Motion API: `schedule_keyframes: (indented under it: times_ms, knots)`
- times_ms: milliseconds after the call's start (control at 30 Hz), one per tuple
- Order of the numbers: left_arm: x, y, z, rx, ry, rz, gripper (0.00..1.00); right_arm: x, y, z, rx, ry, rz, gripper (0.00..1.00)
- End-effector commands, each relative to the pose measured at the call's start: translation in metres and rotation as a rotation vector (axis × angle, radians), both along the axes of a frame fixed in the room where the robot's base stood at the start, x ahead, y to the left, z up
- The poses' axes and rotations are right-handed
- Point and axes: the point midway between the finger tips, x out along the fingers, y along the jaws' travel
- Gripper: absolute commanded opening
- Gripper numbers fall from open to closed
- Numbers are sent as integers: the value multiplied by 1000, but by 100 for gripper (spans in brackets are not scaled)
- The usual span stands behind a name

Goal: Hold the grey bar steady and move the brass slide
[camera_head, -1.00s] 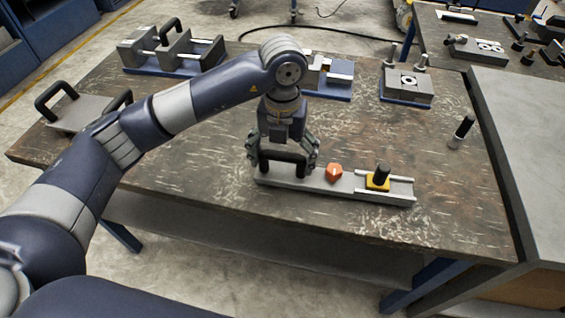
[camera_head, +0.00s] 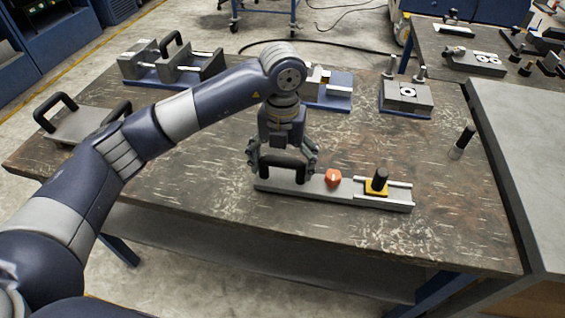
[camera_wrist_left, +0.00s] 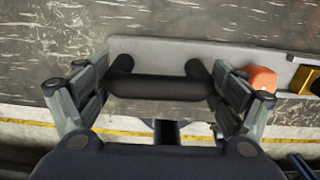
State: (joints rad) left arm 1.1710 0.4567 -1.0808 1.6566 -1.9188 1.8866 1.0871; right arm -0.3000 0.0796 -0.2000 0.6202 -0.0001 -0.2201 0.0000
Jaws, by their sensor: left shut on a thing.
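The grey bar (camera_head: 318,187) lies flat on the worn table, with a black handle at its left end. My left gripper (camera_head: 282,172) is shut on that handle from above. In the left wrist view, the handle (camera_wrist_left: 158,88) runs between the two fingers (camera_wrist_left: 160,100). The brass slide (camera_head: 374,192), a yellow block with a black upright knob (camera_head: 381,175), sits in the railed right part of the bar. It shows partly at the right edge of the left wrist view (camera_wrist_left: 303,82). An orange knob (camera_head: 333,177) stands on the bar between handle and slide. My right gripper is not in view.
A black-topped cylinder (camera_head: 462,142) stands to the right on the table (camera_head: 220,205). Fixtures on blue bases, including a grey block (camera_head: 407,95), stand along the back. A grey plate with handles (camera_head: 75,130) is at the left. The table in front of the bar is clear.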

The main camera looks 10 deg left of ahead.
Motion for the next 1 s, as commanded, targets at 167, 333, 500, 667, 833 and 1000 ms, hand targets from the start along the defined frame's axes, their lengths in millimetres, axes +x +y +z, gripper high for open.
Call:
schedule_keyframes:
  times_ms: [167, 333, 500, 667, 833, 1000]
  knots:
    - [1, -1, -1, -4, -3, 0, 30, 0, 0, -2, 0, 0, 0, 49]
    - [1, -1, -3, -4, -3, 0, 30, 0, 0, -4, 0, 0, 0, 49]
    - [1, -1, -6, -4, -3, 0, 30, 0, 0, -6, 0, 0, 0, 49]
    - [1, -1, -8, -4, -3, 0, 30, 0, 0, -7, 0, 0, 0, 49]
    - [1, -1, -8, -4, -3, 0, 30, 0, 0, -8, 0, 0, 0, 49]
    - [1, -1, -8, -4, -3, 0, 30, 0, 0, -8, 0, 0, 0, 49]
